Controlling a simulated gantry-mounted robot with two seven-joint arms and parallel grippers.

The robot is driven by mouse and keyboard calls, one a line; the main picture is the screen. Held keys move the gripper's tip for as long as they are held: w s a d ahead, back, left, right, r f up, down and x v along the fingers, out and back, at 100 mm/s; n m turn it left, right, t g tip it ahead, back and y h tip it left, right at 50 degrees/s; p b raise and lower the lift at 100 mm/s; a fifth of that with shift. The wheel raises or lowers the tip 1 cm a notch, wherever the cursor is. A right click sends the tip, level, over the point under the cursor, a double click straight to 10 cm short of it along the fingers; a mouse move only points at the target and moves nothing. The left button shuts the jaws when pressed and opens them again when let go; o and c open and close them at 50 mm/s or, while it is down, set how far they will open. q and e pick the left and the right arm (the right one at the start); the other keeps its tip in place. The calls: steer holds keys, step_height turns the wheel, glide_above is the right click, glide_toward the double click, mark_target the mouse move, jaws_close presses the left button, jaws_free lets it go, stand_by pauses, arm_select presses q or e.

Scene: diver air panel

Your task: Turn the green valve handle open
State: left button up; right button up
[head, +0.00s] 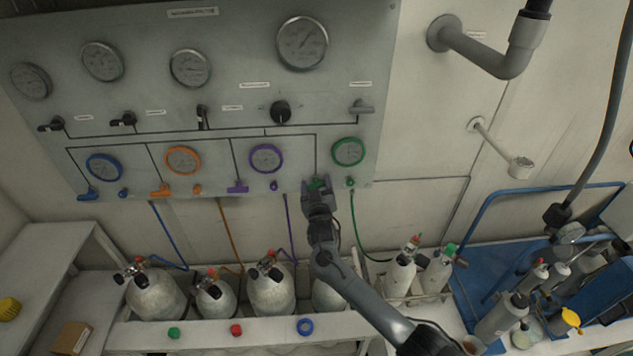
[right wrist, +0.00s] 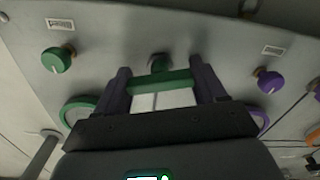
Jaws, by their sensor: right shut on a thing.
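The green valve handle (head: 317,182) is a short bar at the lower edge of the grey panel, left of the green-ringed gauge. In the right wrist view the green handle (right wrist: 161,82) lies crosswise between the two dark fingers, with its stem behind it. My right gripper (head: 319,187) is at the panel and partly covers the handle in the head view. Its fingers in the right wrist view (right wrist: 163,88) are shut on the handle's two ends. My left gripper is not in view.
A green knob (head: 350,182) sits just right of the handle and a purple knob (head: 273,186) to its left. A purple valve handle (head: 238,187) is farther left. Hoses run down to gas cylinders (head: 271,290) below. A blue rail (head: 540,188) stands at right.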

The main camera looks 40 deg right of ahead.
steer(key=n+p, duration=0.1)
steer(key=n, duration=0.1)
steer(key=n+p, duration=0.1)
steer(key=shift+r+n, duration=0.2)
steer(key=shift+n, duration=0.2)
steer(key=n+p, duration=0.2)
steer(key=n, duration=0.1)
steer(key=shift+n, duration=0.3)
steer(key=n+p, duration=0.1)
steer(key=n, duration=0.2)
steer(key=shift+f+p, duration=0.1)
steer(key=shift+p, duration=0.25)
steer(key=shift+f+n+p, duration=0.1)
steer(key=shift+n+p, duration=0.25)
steer(key=shift+n, duration=0.75)
steer(key=o, duration=1)
steer(key=shift+o, duration=0.2)
steer(key=shift+a, duration=0.1)
